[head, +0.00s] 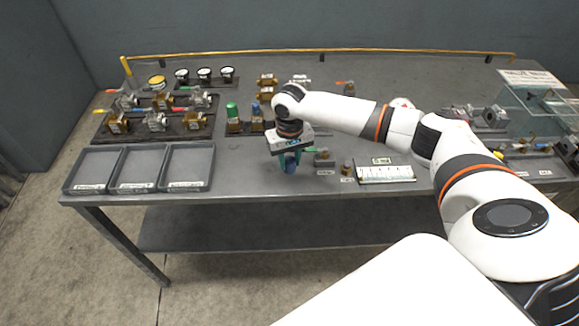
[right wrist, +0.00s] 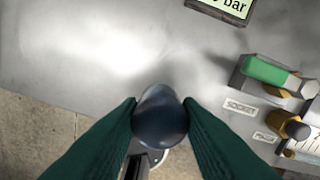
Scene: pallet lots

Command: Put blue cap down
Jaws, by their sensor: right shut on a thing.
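The blue cap (right wrist: 160,117) is a dark, rounded piece held between the green fingers of my right gripper (right wrist: 160,118) in the right wrist view. In the head view, my right gripper (head: 291,162) points down near the front edge of the grey table (head: 250,178), and a bit of blue (head: 291,167) shows between its fingers. I cannot tell whether the cap touches the tabletop. My left gripper is not in view.
Three shallow grey trays (head: 140,148) stand at the table's front left. A green-handled valve (right wrist: 265,75) and a brass fitting (right wrist: 290,125) lie to the right. Bare tabletop lies left of the gripper.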

